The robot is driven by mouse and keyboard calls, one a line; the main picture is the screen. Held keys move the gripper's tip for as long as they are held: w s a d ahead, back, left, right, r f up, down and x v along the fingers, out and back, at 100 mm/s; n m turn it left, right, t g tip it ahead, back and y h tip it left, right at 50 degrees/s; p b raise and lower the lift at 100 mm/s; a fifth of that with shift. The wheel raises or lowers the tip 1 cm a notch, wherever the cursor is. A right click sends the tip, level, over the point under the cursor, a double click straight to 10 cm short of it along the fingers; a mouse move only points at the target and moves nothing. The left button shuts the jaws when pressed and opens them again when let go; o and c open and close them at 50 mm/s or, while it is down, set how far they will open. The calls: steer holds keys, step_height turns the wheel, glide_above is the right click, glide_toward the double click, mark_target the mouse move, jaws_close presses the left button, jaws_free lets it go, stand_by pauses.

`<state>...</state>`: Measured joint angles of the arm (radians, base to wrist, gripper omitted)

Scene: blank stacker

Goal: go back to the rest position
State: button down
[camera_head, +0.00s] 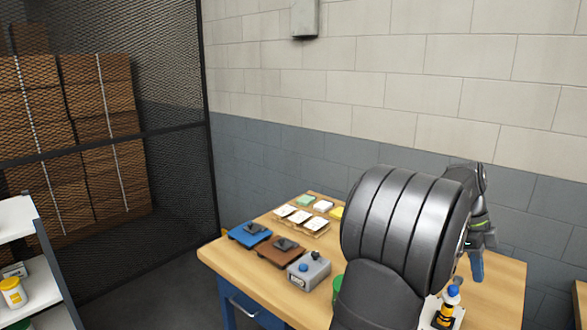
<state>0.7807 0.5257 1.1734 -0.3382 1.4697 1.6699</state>
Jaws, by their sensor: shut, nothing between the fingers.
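My gripper (478,264) hangs pointing down over the right part of the wooden table (505,290), past my large dark arm links. Its narrow bluish tip looks closed, and I see nothing held in it. My arm fills the right middle of the view and hides much of the table's centre and back.
A mesh fence (175,110) and white shelf (40,270) stand left.

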steer(key=f, duration=0.2)
steer(key=w+f, duration=0.1)
steer(key=f, duration=0.1)
steer(key=a+f, duration=0.1)
steer(key=f, duration=0.1)
steer(key=shift+w+f, duration=0.1)
steer(key=shift+w, duration=0.1)
steer(key=w+d+n+t, duration=0.2)
steer(key=d+n+t, duration=0.3)
steer(key=d+n, duration=0.6)
steer(key=shift+w+n+h, duration=0.3)
steer(key=shift+n, duration=2.4)
